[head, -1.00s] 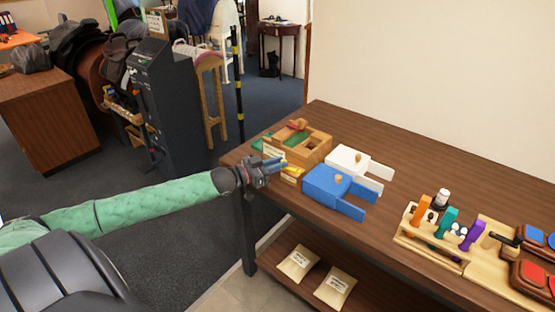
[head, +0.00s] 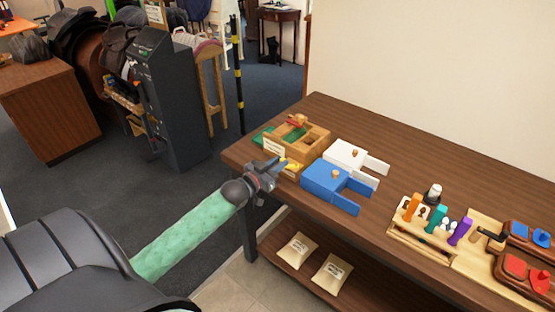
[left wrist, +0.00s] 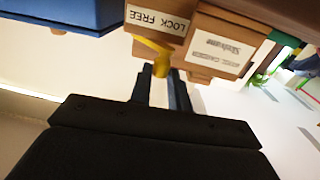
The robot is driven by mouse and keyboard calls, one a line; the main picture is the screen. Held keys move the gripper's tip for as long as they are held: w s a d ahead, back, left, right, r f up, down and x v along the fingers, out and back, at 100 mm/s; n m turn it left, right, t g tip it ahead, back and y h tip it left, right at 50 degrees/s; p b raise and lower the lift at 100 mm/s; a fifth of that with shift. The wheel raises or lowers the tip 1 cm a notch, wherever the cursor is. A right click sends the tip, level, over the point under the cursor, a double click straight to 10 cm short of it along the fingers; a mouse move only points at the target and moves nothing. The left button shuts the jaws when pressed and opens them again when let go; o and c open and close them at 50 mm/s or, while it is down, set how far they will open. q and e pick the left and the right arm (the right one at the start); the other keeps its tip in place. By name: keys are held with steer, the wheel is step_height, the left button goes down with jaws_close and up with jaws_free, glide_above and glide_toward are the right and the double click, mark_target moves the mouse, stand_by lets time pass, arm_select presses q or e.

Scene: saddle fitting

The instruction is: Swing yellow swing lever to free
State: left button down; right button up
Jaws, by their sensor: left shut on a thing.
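The yellow swing lever (head: 292,162) is on the front of the wooden box (head: 314,147) at the table's left end. In the left wrist view the lever (left wrist: 153,46) slants across below a label reading LOCK FREE (left wrist: 155,21), its end between my fingertips. My left gripper (head: 279,168) is shut on the lever's end; its fingers also show in the left wrist view (left wrist: 161,78). The fingers partly hide the lever in the head view, and its exact setting against the label is hard to tell. My right gripper is out of view.
A blue box (head: 325,180) and a white box (head: 344,154) stand just right of the wooden box. A rack of coloured-handled tools (head: 424,238) is farther right. Two packets (head: 331,271) lie on the lower shelf (head: 373,291). The table's back middle is bare.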

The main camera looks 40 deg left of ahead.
arm_select(q)
steer(key=shift+s+d+n+y+p, duration=0.25)
steer(key=shift+n+y+p, duration=0.25)
steer(key=shift+y, duration=0.25)
steer(key=shift+s+d+n+y+p, duration=0.1)
steer(key=shift+d+n+y+p, duration=0.35)
steer(key=shift+y, duration=0.3)
steer(key=shift+s+d+n+y+p, duration=0.1)
steer(key=shift+d+n+y+p, duration=0.1)
steer(key=shift+n+y, duration=0.45)
steer(key=shift+s+d+n+y+p, duration=0.1)
steer(key=shift+n+y+p, duration=0.15)
steer(key=shift+y, duration=0.6)
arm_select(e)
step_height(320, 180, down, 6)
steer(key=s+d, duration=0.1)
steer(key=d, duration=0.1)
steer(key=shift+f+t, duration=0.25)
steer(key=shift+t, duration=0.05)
